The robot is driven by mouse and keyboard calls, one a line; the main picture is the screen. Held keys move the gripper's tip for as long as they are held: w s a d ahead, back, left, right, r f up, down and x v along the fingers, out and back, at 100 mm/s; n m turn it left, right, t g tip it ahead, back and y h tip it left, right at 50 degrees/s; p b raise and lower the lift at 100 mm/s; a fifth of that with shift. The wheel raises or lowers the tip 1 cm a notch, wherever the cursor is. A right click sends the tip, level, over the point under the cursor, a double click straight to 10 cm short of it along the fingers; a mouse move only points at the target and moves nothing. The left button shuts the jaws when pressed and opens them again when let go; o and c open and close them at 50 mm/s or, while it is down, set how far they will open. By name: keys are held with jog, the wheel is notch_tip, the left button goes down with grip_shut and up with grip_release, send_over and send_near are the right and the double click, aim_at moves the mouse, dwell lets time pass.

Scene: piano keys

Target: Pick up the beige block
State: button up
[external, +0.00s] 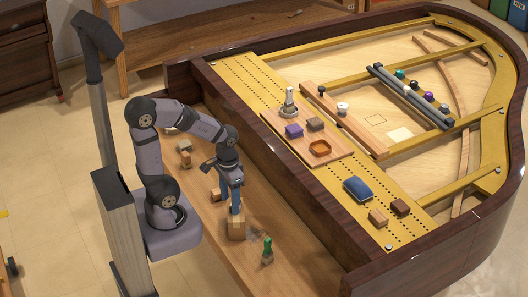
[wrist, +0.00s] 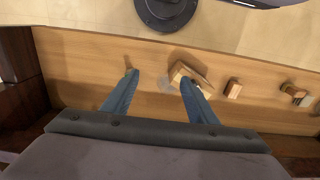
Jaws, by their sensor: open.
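Several tan or beige wooden blocks are in view, and I cannot tell for sure which one the task means. One tan block (external: 236,231) stands on the wooden ledge, just below my gripper (external: 235,208) in the external view. In the wrist view, a tan block (wrist: 187,72) lies close to the right fingertip, partly hidden by it. My gripper (wrist: 160,82) points down with its two blue fingers wide apart, and nothing is clearly held. Another beige block (external: 378,217) sits on the gold plate, beside a dark brown block (external: 401,207).
Small wooden blocks (external: 185,148) lie farther along the ledge. A green-topped piece (external: 267,250) stands near its front. The dark piano wall (external: 270,160) rises beside the ledge. A wooden tray (external: 335,150) and a blue cushion (external: 357,189) lie on the gold plate.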

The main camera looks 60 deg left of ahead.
jog(key=w+a+n+t+y+b, duration=0.1)
jog(key=w+a+t+y+b, duration=0.15)
jog(key=w+a, duration=0.45)
jog(key=w+a+n+t+y+b, duration=0.1)
jog(key=w+a+t+b, duration=0.2)
jog(key=a, duration=0.8)
jog(key=w+a+n+t+y+b, duration=0.1)
jog(key=w+a+t+y+b, duration=0.15)
jog(key=w+a, duration=0.45)
jog(key=r+m+t+h+b, duration=0.1)
jog(key=m+t+h+b, duration=0.2)
jog(key=t+h+b, duration=0.45)
send_over(212, 193)
jog(key=t+y, duration=0.2)
jog(key=shift+h, duration=0.25)
jog(key=f, duration=2.4)
jog(key=shift+s+d, duration=0.15)
jog(key=shift+d, duration=0.1)
jog(key=shift+w+f+p, duration=0.2)
jog(key=shift+w+p, duration=0.55)
jog(key=shift+w, duration=2.9)
jog(key=shift+c, duration=0.7)
